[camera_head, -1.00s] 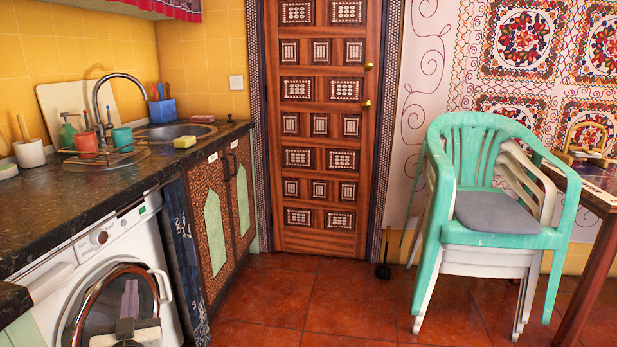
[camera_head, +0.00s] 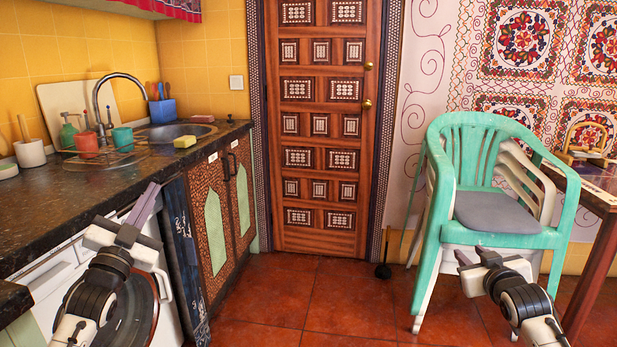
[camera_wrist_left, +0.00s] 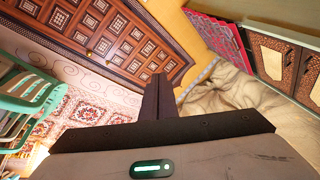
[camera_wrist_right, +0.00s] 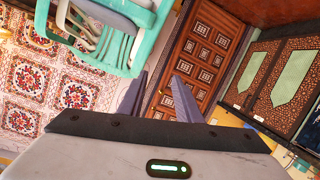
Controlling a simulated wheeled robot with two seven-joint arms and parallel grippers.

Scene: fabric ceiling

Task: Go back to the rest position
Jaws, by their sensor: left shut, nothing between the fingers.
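My left gripper (camera_head: 146,205) is raised in front of the washing machine, pointing up. In the left wrist view its dark fingers (camera_wrist_left: 158,96) are together with nothing between them. My right gripper (camera_head: 472,257) is at the lower right, in front of the stacked chairs in the picture. In the right wrist view its two fingers (camera_wrist_right: 159,96) stand apart with nothing between them. Both grippers are empty.
The dark counter (camera_head: 60,205) and washing machine (camera_head: 55,285) are at the left. Stacked green and white chairs (camera_head: 500,235) and a wooden table (camera_head: 600,200) are at the right. Red tiled floor (camera_head: 330,300) is clear before the closed door (camera_head: 320,130).

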